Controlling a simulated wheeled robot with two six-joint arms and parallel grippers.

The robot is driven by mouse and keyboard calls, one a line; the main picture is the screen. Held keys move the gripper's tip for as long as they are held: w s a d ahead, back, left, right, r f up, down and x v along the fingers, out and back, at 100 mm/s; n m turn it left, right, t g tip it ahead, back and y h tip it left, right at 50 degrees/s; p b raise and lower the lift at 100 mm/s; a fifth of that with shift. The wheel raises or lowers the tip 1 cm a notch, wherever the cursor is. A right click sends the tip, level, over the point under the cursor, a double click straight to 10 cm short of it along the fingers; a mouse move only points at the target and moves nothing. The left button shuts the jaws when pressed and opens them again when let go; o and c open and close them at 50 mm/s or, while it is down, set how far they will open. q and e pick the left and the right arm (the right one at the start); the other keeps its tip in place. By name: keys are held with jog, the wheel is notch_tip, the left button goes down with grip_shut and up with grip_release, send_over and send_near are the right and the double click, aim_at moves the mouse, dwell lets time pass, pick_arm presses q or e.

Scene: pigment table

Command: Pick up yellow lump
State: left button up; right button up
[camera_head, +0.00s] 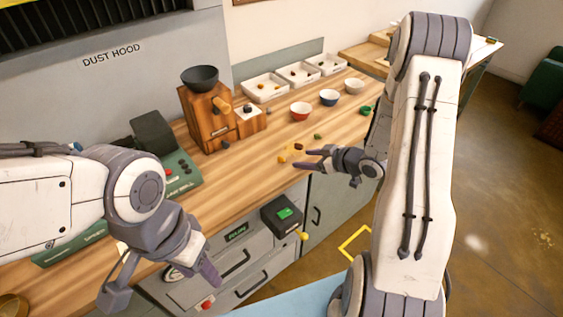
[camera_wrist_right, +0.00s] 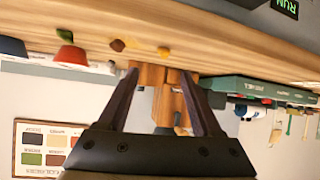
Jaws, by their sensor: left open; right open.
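The yellow lump (camera_head: 282,160) lies on the wooden table near its front edge. It also shows in the right wrist view (camera_wrist_right: 163,52), beyond the fingertips and apart from them. My right gripper (camera_head: 307,159) is open and empty, its fingers pointing left toward the lump. In the right wrist view the open fingers (camera_wrist_right: 160,76) have nothing between them, with the wooden mill seen behind. My left gripper (camera_head: 160,286) is open and empty in front of the table's left part, away from the lump.
A reddish-brown lump (camera_head: 298,146) and a green lump (camera_head: 317,136) lie close by. Red (camera_head: 300,111), blue (camera_head: 329,97) and white (camera_head: 354,86) bowls stand behind. The wooden mill (camera_head: 207,121) stands left. A black device with a green screen (camera_head: 284,214) is below the front edge.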

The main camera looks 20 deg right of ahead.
aim_at(287, 164)
jog(key=w+f, duration=0.1)
jog(key=w+a+f+y, duration=0.1)
jog(key=shift+w+a+f+t+p, duration=0.15)
jog(key=shift+w+f+t+p, duration=0.1)
jog(key=shift+f+t+p, duration=0.15)
jog(key=p+x, duration=0.1)
jog(key=x, duration=0.3)
jog(key=shift+w+a+p, duration=0.3)
jog(key=shift+a+p, duration=0.1)
jog(key=shift+w+a+f, duration=0.15)
jog(key=shift+w, duration=0.15)
jog(key=shift+c, duration=0.3)
grip_shut()
